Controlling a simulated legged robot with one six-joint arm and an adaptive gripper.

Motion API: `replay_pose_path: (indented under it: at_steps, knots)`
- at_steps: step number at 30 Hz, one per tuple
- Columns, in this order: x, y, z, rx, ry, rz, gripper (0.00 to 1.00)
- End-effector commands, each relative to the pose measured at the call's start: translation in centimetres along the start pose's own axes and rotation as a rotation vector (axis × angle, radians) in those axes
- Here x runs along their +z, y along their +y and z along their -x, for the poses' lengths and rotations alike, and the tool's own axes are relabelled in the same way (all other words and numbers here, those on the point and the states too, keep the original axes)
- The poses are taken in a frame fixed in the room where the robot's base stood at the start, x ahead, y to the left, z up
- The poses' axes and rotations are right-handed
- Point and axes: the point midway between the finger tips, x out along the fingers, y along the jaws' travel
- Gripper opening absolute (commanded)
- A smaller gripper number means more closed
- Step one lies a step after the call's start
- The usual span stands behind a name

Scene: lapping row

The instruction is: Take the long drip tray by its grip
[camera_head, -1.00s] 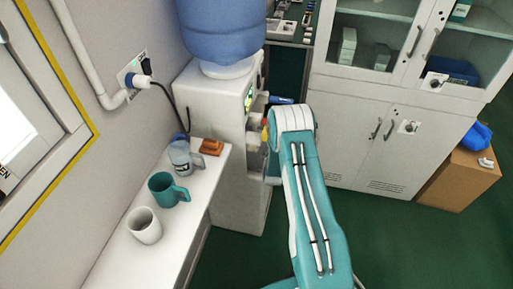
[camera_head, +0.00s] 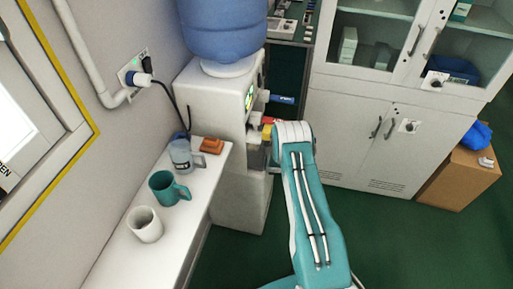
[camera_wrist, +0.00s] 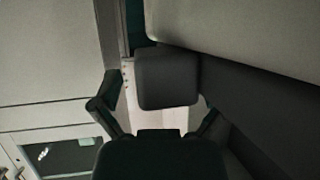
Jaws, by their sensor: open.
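In the wrist view my gripper (camera_wrist: 157,104) is open, with one dark finger on each side. A dark grey block (camera_wrist: 168,78) shows between and beyond the fingers, apparently untouched. It may be the grip of the drip tray, but I cannot tell for sure. A long dark band (camera_wrist: 255,100) runs to the right from beside it, under a pale surface; it may be the tray's body. In the head view the water dispenser (camera_head: 240,200) stands left of my arm. My gripper and any tray at the dispenser's front are hidden there.
A white ledge (camera_head: 118,255) left of the dispenser holds a white mug (camera_head: 145,225), a teal mug (camera_head: 165,188), a clear jug (camera_head: 181,158) and an orange item (camera_head: 213,146). A white cabinet (camera_head: 350,140) and cardboard box (camera_head: 455,185) stand right. Green floor is clear between.

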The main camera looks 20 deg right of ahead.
Motion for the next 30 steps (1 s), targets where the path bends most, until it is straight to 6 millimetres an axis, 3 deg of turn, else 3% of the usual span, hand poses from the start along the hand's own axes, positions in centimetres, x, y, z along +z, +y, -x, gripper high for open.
replay_pose_path:
  at_steps: [2, 6, 8, 9, 21, 30]
  knots:
    - [0.0, 0.0, 0.0, 0.000, 0.000, 0.000, 0.96]
    - [0.0, 0.0, 0.0, 0.000, 0.000, 0.000, 0.34]
    - [0.0, 0.0, 0.0, 0.000, 0.000, 0.000, 0.07]
    - [0.0, 0.0, 0.0, 0.000, 0.000, 0.000, 0.03]
    - [-0.2, -0.1, 0.1, -0.002, 0.000, 0.001, 0.02]
    - [-3.0, -0.1, 1.5, -0.002, 0.002, 0.001, 0.02]
